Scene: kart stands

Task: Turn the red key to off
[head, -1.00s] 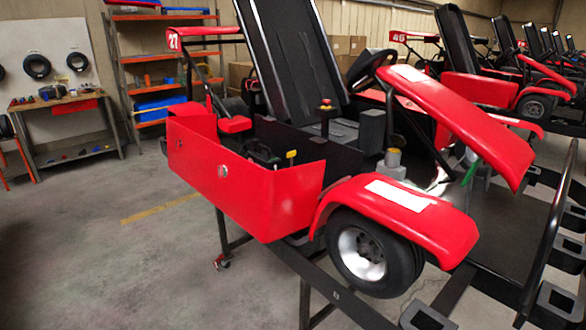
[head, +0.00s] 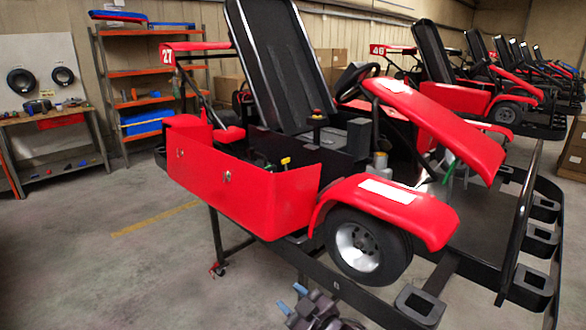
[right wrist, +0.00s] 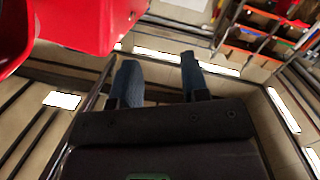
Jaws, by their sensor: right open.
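A small red-topped control with yellow under it (head: 317,113) stands on a dark post inside the nearest kart (head: 240,197). It is too small for me to tell whether it is the red key or which way it is turned. My right gripper (head: 292,297) is low at the bottom of the head view, in front of and below the kart, apart from it. In the right wrist view its two blue-grey fingers (right wrist: 160,68) are spread with nothing between them. My left gripper is not in view.
A yellow-topped part (head: 285,161) sits inside the kart's side panel. The front wheel (head: 357,248) and black frame are close to my right gripper. A workbench (head: 60,122) and orange shelves (head: 140,72) stand behind. The floor at left is clear.

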